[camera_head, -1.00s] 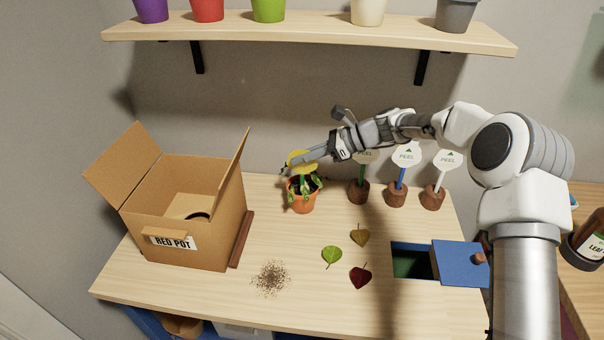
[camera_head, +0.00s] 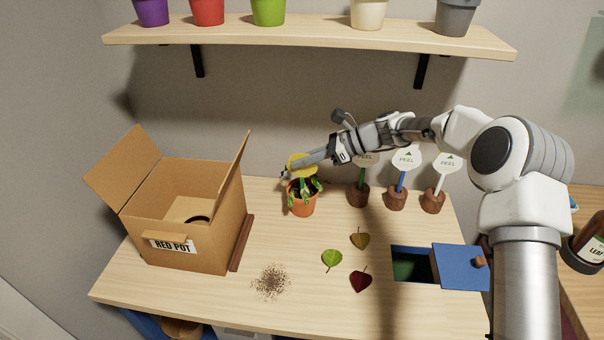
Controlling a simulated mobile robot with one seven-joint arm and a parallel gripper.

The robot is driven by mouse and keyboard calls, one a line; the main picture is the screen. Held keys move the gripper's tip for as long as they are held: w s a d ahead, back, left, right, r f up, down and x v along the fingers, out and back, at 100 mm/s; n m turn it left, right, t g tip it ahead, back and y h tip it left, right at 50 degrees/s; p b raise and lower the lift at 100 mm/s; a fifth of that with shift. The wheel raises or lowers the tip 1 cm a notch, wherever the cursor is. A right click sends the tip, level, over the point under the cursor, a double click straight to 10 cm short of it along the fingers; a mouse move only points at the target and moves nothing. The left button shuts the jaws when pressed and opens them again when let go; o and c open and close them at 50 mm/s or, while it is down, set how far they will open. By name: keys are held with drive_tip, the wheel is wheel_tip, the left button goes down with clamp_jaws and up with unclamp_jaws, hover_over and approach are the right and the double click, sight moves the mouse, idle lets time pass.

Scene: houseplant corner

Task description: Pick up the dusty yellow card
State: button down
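A yellow card (camera_head: 297,158) with a rounded outline stands above a small plant (camera_head: 305,188) in an orange pot (camera_head: 302,205), near the back of the table. My gripper (camera_head: 291,170) reaches in from the right. The fingers hide part of the card. I cannot tell whether they are closed on it or only in front of it. Dust on the card is too small to make out.
Three PEEL signs (camera_head: 405,160) in brown bases stand right of the plant. An open cardboard box (camera_head: 185,215) marked RED POT is at left. Loose leaves (camera_head: 332,260), a soil patch (camera_head: 271,281) and an opening with a blue lid (camera_head: 460,264) lie in front. A shelf (camera_head: 310,36) hangs above.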

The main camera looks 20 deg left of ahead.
drive_tip(key=shift+r, duration=0.1)
wheel_tip(320, 180, up, 10)
drive_tip(key=shift+f+p, duration=0.1)
drive_tip(key=shift+p, duration=0.65)
idle(0.7)
